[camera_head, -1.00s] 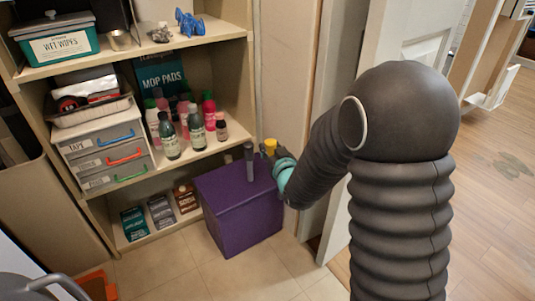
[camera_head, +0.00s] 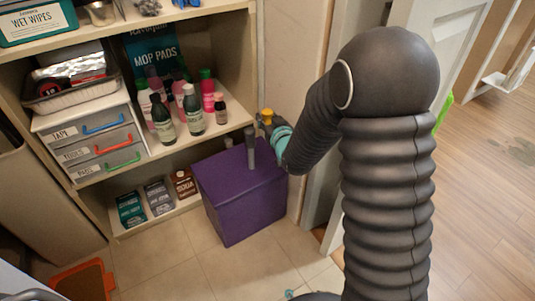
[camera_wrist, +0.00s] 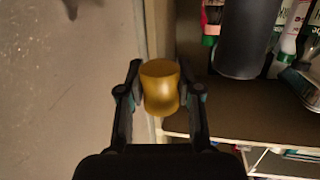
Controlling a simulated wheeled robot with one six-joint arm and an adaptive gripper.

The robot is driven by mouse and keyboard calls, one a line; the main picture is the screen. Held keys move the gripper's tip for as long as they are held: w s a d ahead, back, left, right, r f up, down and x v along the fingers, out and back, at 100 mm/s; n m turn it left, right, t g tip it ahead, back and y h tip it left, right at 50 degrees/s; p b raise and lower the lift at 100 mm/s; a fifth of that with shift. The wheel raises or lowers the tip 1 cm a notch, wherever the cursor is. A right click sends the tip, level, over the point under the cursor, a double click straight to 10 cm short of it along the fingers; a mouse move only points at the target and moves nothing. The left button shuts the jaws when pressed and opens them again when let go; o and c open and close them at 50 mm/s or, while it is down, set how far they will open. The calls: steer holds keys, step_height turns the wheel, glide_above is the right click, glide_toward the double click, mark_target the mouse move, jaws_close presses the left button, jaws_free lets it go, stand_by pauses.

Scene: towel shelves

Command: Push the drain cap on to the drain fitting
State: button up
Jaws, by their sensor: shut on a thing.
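A yellow piece with a narrowed waist, apparently the drain cap (camera_wrist: 160,88), is between the two dark fingers of my gripper (camera_wrist: 161,92), which is shut on it. In the head view the yellow cap (camera_head: 267,114) shows at my gripper (camera_head: 267,122), just above and right of a grey upright tube (camera_head: 250,148) over the purple box. This tube may be the drain fitting; I cannot tell for sure. A dark grey cylinder (camera_wrist: 245,38), probably the same tube, is at upper right in the wrist view, apart from the cap.
The purple box (camera_head: 240,200) stands on the tiled floor beside the shelf unit (camera_head: 190,140). Bottles (camera_head: 193,110) stand on the middle shelf, left of my gripper. A wall panel and door edge are close at right.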

steer(key=b, duration=0.2)
glide_above(267, 161)
step_height(267, 161, down, 13)
steer(key=shift+w+r, duration=0.1)
steer(key=shift+f+b, duration=0.35)
steer(key=shift+f, duration=1.35)
steer(key=shift+f, duration=0.15)
steer(key=o, duration=0.9)
steer(key=shift+o, duration=0.2)
steer(key=shift+p, duration=0.55)
